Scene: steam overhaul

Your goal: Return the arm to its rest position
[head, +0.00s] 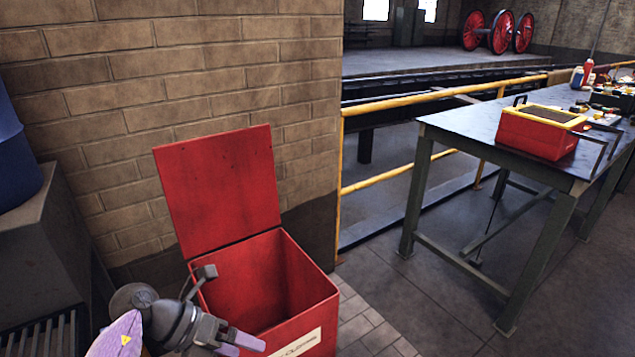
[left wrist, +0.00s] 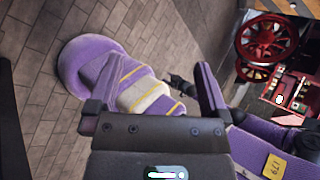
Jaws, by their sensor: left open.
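My left arm comes in at the lower left of the head view. Its gripper (head: 240,343) is at the front left of the open red bin (head: 318,297), overlapping it in the picture; whether it touches the bin I cannot tell. My right gripper is not seen in the head view.
The bin's red lid (head: 220,188) stands up near a brick wall (head: 200,70). A workbench (head: 465,130) at right carries a red toolbox (head: 535,135). A yellow railing (head: 420,98) runs behind it. Floor (head: 410,300) between bin and bench is clear.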

